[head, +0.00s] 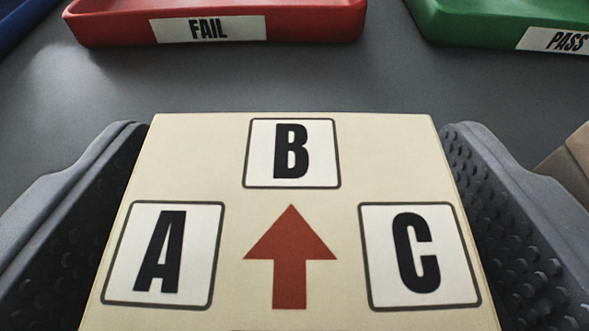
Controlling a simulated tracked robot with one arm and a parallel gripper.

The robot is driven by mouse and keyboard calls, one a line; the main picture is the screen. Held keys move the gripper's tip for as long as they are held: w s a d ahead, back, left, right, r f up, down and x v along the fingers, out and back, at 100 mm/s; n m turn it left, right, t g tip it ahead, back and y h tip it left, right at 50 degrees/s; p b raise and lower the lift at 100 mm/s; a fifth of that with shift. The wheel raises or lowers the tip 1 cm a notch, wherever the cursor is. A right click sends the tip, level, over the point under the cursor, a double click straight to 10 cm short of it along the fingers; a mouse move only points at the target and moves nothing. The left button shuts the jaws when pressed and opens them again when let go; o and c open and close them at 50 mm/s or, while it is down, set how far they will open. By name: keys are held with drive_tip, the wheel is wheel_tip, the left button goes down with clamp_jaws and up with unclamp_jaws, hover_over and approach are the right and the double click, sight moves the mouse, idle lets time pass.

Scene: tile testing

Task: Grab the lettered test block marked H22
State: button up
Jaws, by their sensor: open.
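A cream block (290,225) fills the lower middle of the head view. Its top face carries the letters A, B and C in framed white squares and a red arrow pointing away from me. No H22 mark shows on the part I see, and the block's near end is cut off by the frame's bottom edge. My gripper (295,128) is open, with one dark, studded finger on the left side of the block and one on the right. I cannot tell whether the pads touch the block's sides.
A red tray labelled FAIL (320,28) stands beyond the block. A green tray labelled PASS (460,25) is at the back right, and a blue edge (20,20) shows at the back left. A tan object (577,158) is partly visible at the right. Grey surface (300,80) between is clear.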

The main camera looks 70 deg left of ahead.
drive_tip(key=shift+w+a, duration=0.1)
drive_tip(key=shift+a, duration=0.05)
drive_tip(key=c, duration=1.3)
